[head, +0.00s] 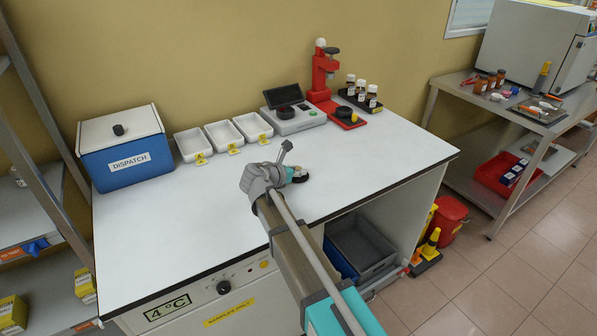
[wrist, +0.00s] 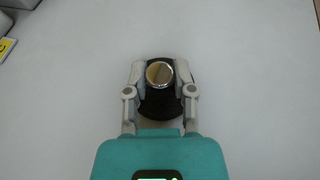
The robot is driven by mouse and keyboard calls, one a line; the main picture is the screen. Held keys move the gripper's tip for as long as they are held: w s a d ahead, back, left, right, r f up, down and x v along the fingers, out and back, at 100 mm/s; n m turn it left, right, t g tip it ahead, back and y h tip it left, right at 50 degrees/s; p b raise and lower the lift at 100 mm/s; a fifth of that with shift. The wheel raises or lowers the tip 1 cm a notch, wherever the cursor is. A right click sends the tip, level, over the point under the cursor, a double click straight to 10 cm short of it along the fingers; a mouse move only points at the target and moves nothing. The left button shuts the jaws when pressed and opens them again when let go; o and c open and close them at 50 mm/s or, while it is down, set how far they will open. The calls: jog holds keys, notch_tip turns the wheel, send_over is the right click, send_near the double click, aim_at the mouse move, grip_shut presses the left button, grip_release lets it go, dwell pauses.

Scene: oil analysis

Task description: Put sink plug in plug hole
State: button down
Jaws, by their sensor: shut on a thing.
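My gripper (wrist: 160,68) is shut on a dark object (wrist: 158,103) with a shiny round metal top, seen in the wrist view. Its fingers lie on both sides of it. I cannot tell if this is the sink plug. In the head view my gripper (head: 298,175) is low over the middle of the white worktop (head: 210,225), with the dark object partly hidden. I cannot tell whether it touches the worktop. No sink or plug hole shows in either view.
A blue DISPATCH box (head: 121,155) stands at the back left. The worktop's front left and right are clear.

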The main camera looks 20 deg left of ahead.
jog(key=shift+f, duration=0.2)
jog(key=shift+c, duration=2.3)
grip_release()
jog(key=shift+r, duration=0.1)
jog(key=shift+r, duration=0.1)
jog(key=shift+r, duration=0.1)
jog(key=p+v, duration=0.4)
jog(key=v, duration=0.6)
jog(key=shift+s+r, duration=0.2)
jog(key=shift+p+v, duration=0.45)
jog(key=shift+v, duration=0.3)
jog(key=shift+f, duration=0.1)
